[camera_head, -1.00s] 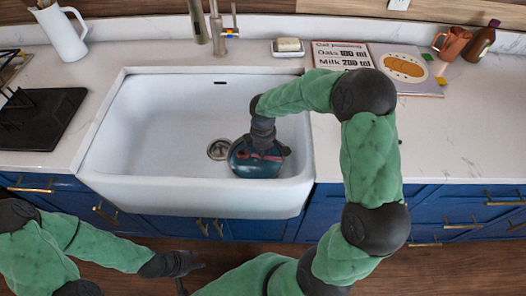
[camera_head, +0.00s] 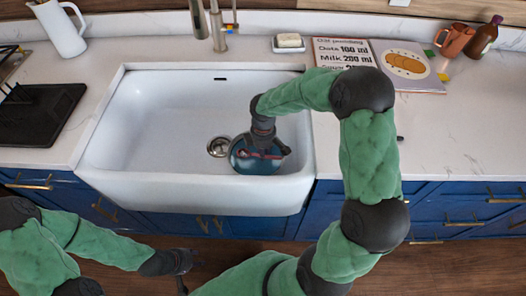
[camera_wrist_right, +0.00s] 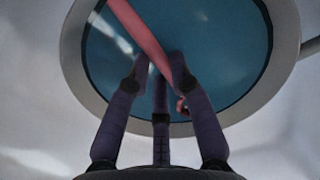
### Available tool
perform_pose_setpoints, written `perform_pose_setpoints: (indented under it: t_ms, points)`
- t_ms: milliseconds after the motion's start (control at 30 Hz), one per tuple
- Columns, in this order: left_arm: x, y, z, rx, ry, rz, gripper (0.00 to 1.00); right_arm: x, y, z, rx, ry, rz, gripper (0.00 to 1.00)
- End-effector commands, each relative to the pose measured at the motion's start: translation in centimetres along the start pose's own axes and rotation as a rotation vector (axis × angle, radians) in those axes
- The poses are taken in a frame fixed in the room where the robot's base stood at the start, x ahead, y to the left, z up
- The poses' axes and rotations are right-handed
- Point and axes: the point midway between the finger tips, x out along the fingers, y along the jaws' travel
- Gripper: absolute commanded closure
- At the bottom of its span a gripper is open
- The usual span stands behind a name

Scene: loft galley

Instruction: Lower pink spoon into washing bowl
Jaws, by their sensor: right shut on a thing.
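The washing bowl (camera_head: 240,164) is round with a pale rim and blue-teal inside, and it stands in the white sink near the drain. The pink spoon (camera_head: 262,155) lies across the bowl's opening in the head view. In the right wrist view the spoon (camera_wrist_right: 145,38) runs diagonally over the blue inside of the bowl (camera_wrist_right: 265,75). My right gripper (camera_head: 272,152) points down over the bowl, its fingers (camera_wrist_right: 163,75) shut on the spoon. The spoon's far end is cut off in the wrist view. My left gripper (camera_head: 188,264) is low at the left, in front of the cabinets, away from the sink.
The white sink (camera_head: 150,110) surrounds the bowl, with free room at its left. The faucet (camera_head: 218,30) stands behind it. A soap dish (camera_head: 289,44), a recipe book (camera_head: 408,66), a copper mug (camera_head: 453,40) and a bottle (camera_head: 485,38) sit along the back right. A black rack (camera_head: 35,115) is at left.

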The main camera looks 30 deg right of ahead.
Motion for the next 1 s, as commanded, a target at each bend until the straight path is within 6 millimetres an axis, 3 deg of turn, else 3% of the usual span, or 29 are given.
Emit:
perform_pose_setpoints:
  t_ms: [33,67,133,167,567,767,1000]
  points:
    - [0.0,0.0,0.0,0.0,0.0,0.0,0.6,0.0,0.0,0.1,0.0,-0.003,-0.002,1.0]
    - [0.0,0.0,0.0,0.0,0.0,0.0,0.6,0.0,0.0,0.1,0.0,-0.003,-0.002,0.72]
    - [0.0,0.0,0.0,0.0,0.0,0.0,0.6,0.0,0.0,0.1,0.0,-0.003,-0.002,0.52]
    - [0.0,0.0,0.0,0.0,0.0,0.0,0.6,0.0,0.0,0.1,0.0,-0.003,-0.002,0.5]
    - [0.0,0.0,0.0,0.0,0.0,0.0,0.6,-0.5,0.0,0.0,0.001,0.0,0.001,0.5]
    - [0.0,0.0,0.0,0.0,0.0,0.0,0.6,-3.4,0.1,0.0,0.0,0.001,0.004,0.5]
    - [0.0,0.0,0.0,0.0,0.0,0.0,0.6,-8.2,0.1,0.0,0.0,0.001,0.003,0.5]
